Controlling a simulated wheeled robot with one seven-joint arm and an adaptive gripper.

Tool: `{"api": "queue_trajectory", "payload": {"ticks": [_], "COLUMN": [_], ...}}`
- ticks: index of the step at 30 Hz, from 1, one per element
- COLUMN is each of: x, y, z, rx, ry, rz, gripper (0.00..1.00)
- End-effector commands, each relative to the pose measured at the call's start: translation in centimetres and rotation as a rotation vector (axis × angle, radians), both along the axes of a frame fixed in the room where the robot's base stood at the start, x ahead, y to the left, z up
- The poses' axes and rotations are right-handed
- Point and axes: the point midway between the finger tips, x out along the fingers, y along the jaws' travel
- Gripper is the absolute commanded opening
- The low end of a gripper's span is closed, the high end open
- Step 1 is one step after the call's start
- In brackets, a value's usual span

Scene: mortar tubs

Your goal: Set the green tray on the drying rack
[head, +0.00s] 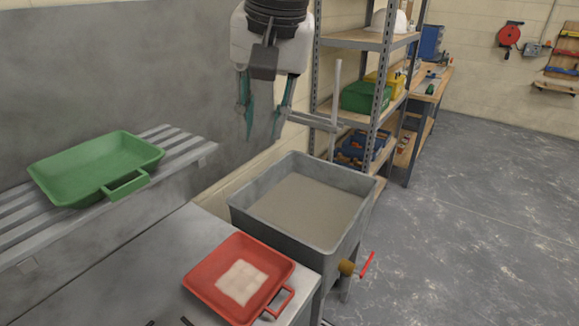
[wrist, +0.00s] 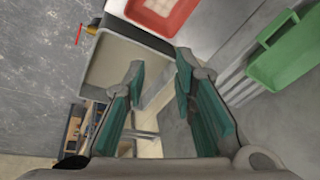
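The green tray (head: 97,168) rests on the slatted metal drying rack (head: 180,143) at the left of the head view, with its handle toward the front right. It also shows in the wrist view (wrist: 288,52) at the upper right. My gripper (head: 264,122) hangs above and behind the grey tub, well apart from the tray and the rack. Its teal fingers (wrist: 158,72) are spread with nothing between them in the wrist view.
A grey tub (head: 278,243) of mortar stands in the middle, with a red-handled valve. A red tray (head: 205,281) with a pale tiled block sits on the metal counter (head: 130,262). Metal shelving (head: 383,70) stands behind. The floor at right is clear.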

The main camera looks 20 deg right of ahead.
Motion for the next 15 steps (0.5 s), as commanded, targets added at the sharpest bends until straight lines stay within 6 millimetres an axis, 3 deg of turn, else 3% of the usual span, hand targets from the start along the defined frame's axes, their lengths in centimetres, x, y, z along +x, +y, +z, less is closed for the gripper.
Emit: {"api": "queue_trajectory", "payload": {"ticks": [1, 6, 10, 15], "x": [-1.9, -7.2, -10.2, -12.1], "y": [-1.7, -5.8, -7.6, -8.6], "z": [-0.6, -4.0, -6.6, -8.6], "rx": [-0.016, -0.096, -0.157, -0.203], "ry": [-0.030, -0.124, -0.173, -0.204], "rz": [0.032, 0.176, 0.260, 0.321], "gripper": [0.25, 0.25, 0.25, 0.25]}}
